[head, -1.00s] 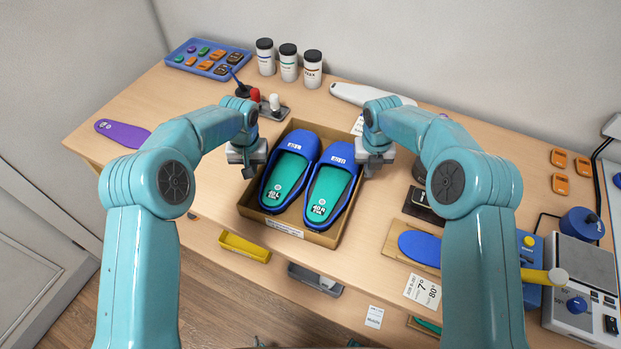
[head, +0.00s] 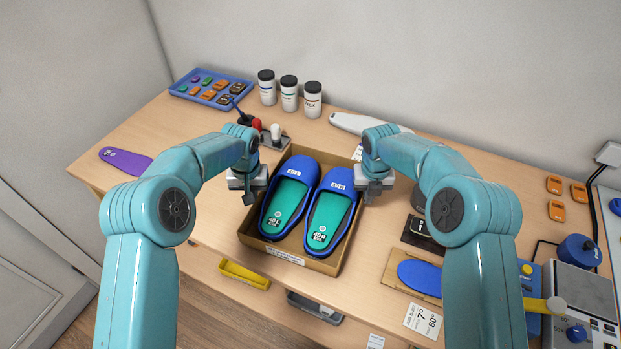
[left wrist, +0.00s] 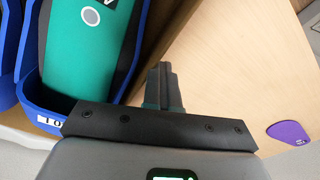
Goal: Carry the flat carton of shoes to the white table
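The flat carton (head: 246,238) is a shallow open brown box on the wooden desk. Two blue shoes, the left shoe (head: 289,200) and the right shoe (head: 329,213), lie side by side in it with teal insoles. My left gripper (head: 250,196) is at the carton's left wall and my right gripper (head: 371,190) at its right wall. Both look shut on the walls, though the hands hide much of the contact. The left wrist view shows the left fingers (left wrist: 165,88) close together at the wall, beside a shoe (left wrist: 95,45). No white table is clearly in view.
Several jars (head: 289,95) and a blue tray (head: 210,90) stand at the back of the wooden desk (head: 160,125). A purple insole (head: 124,160) lies at left. A blue insole (head: 420,277) and a scale (head: 585,292) are at right. A yellow bin (head: 245,275) sits below the front edge.

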